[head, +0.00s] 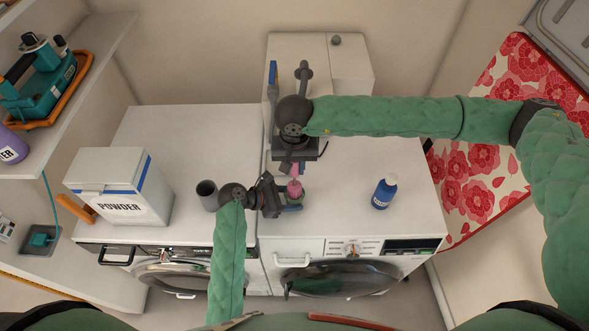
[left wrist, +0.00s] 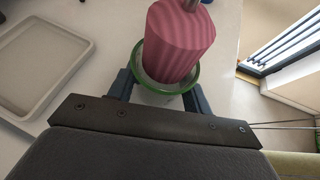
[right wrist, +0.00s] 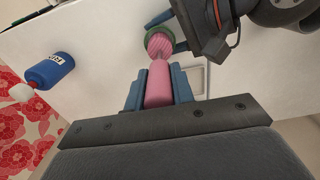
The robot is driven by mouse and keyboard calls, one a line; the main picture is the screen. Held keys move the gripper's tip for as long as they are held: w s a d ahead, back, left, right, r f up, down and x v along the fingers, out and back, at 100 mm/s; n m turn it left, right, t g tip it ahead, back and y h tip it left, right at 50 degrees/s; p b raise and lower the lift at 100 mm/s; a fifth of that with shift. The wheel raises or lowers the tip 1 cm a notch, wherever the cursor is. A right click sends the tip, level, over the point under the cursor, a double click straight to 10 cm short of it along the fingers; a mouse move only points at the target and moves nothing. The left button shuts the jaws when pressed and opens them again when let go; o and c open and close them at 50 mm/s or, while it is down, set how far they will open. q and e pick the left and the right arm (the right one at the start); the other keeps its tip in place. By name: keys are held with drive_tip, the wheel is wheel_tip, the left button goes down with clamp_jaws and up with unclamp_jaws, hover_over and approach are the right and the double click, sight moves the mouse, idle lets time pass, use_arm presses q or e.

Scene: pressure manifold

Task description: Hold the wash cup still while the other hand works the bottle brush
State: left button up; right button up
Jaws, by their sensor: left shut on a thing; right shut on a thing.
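The wash cup (left wrist: 160,97) is pale with a green rim. My left gripper (head: 284,204) is shut on it, one finger on each side, over the right-hand machine top. The bottle brush has a pink striped head (left wrist: 180,42) and a smooth pink handle (right wrist: 158,88). My right gripper (head: 295,166) is shut on the handle from above. The lower end of the head is within the cup's green rim in the left wrist view, and much of the head stands above it. The cup's inside is mostly hidden by the head. In the head view the cup is largely covered by my left gripper.
A blue bottle (head: 384,193) with a white cap stands to the right. A dark grey cylinder (head: 207,194) stands just left of my left gripper. A white powder box (head: 121,190) is further left. A shallow pale tray (left wrist: 46,68) lies beside the cup.

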sight(297, 176)
drive_tip(key=shift+r, duration=2.15)
drive_tip(key=shift+r, duration=0.95)
drive_tip(key=shift+f, duration=4.95)
drive_tip(key=shift+f, duration=0.4)
drive_tip(key=shift+d, duration=0.15)
drive_tip(key=shift+d, duration=0.25)
drive_tip(key=shift+w+a, duration=0.25)
drive_tip(key=shift+w, duration=0.05)
drive_tip(key=shift+s+a, duration=0.1)
drive_tip(key=shift+a, duration=0.35)
